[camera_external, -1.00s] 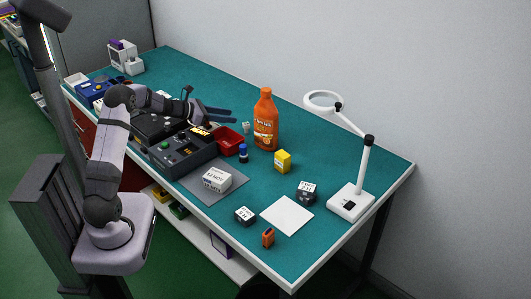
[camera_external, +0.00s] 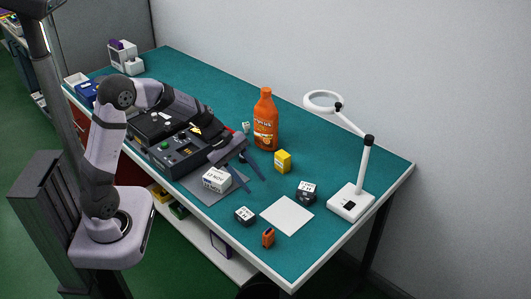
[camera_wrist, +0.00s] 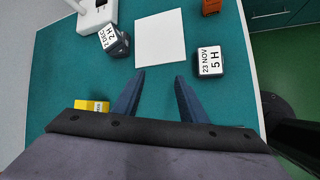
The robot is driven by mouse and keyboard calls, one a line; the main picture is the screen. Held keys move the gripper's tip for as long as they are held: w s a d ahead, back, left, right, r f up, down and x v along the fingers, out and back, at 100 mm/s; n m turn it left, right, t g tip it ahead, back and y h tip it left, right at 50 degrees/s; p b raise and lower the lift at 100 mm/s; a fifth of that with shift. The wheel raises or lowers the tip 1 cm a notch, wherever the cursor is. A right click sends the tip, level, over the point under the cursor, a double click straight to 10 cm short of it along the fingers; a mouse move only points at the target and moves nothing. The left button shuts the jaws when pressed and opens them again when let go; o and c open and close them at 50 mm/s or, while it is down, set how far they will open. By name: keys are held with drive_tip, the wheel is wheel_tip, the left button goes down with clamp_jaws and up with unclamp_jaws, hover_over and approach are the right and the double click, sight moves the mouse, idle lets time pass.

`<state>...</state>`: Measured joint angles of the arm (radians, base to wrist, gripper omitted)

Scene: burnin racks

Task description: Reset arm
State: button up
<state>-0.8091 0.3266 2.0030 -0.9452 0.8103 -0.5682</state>
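My gripper (camera_external: 250,171) is above the green table (camera_external: 330,170), over its middle near the white block labelled NOV (camera_external: 217,179). In the wrist view my gripper (camera_wrist: 159,80) shows two dark blue fingers spread apart with nothing between them. Its fingers point toward the white square (camera_wrist: 160,38), which lies flat on the table. My arm reaches over the dark device with buttons (camera_external: 172,155) and hides part of it and the red tray behind.
An orange bottle (camera_external: 265,120) stands upright behind my gripper. A yellow box (camera_external: 283,161), a dark labelled cube (camera_external: 306,191), another dark cube (camera_external: 245,215) and a small orange item (camera_external: 268,237) stand around. A white magnifier lamp (camera_external: 350,203) stands at the right.

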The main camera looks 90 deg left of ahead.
drive_tip(key=s+d+m+g, duration=0.1)
drive_tip(key=s+d+m, duration=0.1)
drive_tip(key=d+m, duration=0.1)
drive_tip(key=s+d+m+g+p, duration=0.1)
drive_tip(key=s+d+m+g, duration=0.1)
drive_tip(key=d, duration=0.4)
drive_tip(key=s+d+m+g, duration=0.1)
drive_tip(key=s+d+m, duration=0.1)
drive_tip(key=d+m, duration=0.2)
drive_tip(key=shift+d+f+m, duration=0.15)
drive_tip(key=shift+d+m, duration=0.15)
drive_tip(key=shift+d, duration=0.15)
drive_tip(key=s+d+m+g+y, duration=0.1)
drive_tip(key=s+d+m, duration=0.2)
drive_tip(key=s+m, duration=0.3)
drive_tip(key=s+d+f+m+g+y+p, duration=0.1)
drive_tip(key=s+d+m+g+y, duration=0.1)
drive_tip(key=s+m, duration=0.4)
drive_tip(key=shift+d+f+m, duration=0.25)
drive_tip(key=shift+d+m, duration=0.65)
drive_tip(key=shift+m, duration=0.1)
